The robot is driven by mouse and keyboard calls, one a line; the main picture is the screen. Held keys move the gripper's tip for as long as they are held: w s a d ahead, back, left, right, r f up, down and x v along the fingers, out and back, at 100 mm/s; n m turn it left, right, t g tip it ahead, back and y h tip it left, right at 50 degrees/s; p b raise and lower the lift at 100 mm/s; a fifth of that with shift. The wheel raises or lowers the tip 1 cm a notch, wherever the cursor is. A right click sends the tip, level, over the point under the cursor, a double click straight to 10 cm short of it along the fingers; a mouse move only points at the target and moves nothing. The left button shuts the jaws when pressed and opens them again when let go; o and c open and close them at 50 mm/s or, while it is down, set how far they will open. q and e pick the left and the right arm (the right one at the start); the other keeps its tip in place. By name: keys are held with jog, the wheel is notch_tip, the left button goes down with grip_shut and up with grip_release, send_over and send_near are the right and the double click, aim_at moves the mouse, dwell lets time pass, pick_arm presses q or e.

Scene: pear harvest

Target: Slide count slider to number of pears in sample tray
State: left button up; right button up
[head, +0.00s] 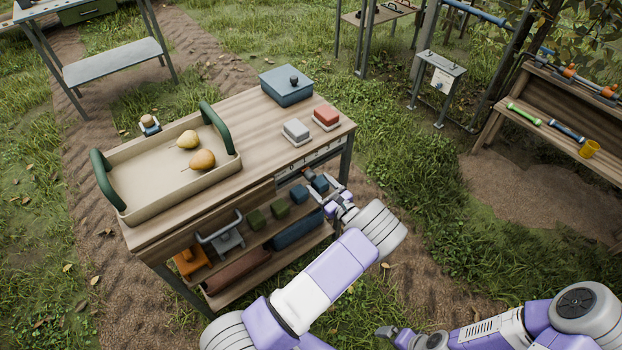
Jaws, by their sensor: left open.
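The beige sample tray (130,178) with green handles stands on the left of the wooden bench. Two pears lie in it, a yellow-green one (187,140) and an orange-yellow one (202,159). A pale marked strip (322,153), which looks like the count slider's scale, runs along the bench's front edge at the right. A small dark knob (309,174) shows at its lower left. My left gripper (329,194) is open just below and in front of the strip, close to the knob; I cannot tell whether they touch. My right gripper (388,332) is low at the bottom, mostly unclear.
A blue lidded box (287,88), a grey block (296,131) and a red block (326,117) stand on the bench top. Shelves below hold green blocks (256,218), an orange item (190,262) and rolls.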

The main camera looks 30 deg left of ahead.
aim_at(313, 178)
pick_arm(q)
jog(key=x, duration=0.5)
jog(key=shift+a+f+b, duration=0.1)
jog(key=shift+a+b, duration=0.05)
jog(key=shift+b, duration=0.25)
grip_shut()
